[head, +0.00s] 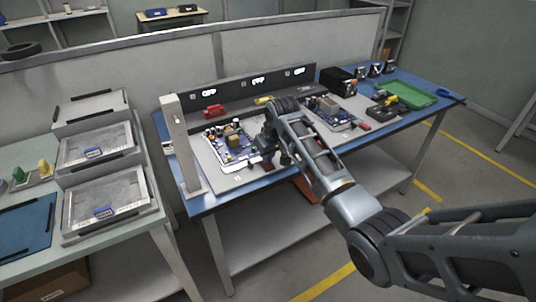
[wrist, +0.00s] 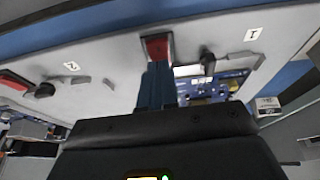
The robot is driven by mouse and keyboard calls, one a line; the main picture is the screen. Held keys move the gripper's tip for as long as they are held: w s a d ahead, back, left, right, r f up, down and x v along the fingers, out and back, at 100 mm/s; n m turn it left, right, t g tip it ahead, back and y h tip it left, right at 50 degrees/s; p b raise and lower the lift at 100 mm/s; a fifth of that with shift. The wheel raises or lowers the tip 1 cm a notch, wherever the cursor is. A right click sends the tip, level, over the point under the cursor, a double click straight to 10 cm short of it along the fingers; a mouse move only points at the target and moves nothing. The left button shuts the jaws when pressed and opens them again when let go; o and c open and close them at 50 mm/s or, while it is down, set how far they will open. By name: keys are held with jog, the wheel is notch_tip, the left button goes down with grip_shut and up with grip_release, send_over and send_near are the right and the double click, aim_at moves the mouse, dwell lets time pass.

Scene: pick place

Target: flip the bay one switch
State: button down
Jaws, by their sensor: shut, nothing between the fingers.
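My gripper (wrist: 157,66) is shut and empty, its dark fingers together and pointing down at the front of the bay one board. I cannot tell which of these is the bay one switch. In the head view my gripper (head: 270,162) hides part of the front of the bay one circuit board (head: 231,141).
The label "2" (wrist: 71,67), with another dark knob (wrist: 44,90), is at left in the wrist view. The bay two board (head: 328,112) is to the right in the head view. A grey post (head: 181,145) stands left; a green tray (head: 408,95) lies far right.

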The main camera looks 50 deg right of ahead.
aim_at(271, 167)
jog(key=shift+s+a+f+p, duration=0.25)
jog(key=shift+s+f, duration=0.1)
jog(key=shift+s, duration=0.2)
jog(key=shift+s+a+f+p, duration=0.1)
jog(key=shift+s+f+p, duration=0.15)
jog(key=shift+s, duration=0.25)
jog(key=shift+r, duration=0.1)
jog(key=shift+r+p, duration=0.3)
jog(key=shift+p, duration=0.05)
notch_tip(271, 167, up, 4)
jog(key=p, duration=0.3)
jog(key=d+b+v, duration=0.1)
jog(key=v, duration=0.9)
jog(key=shift+a, duration=0.4)
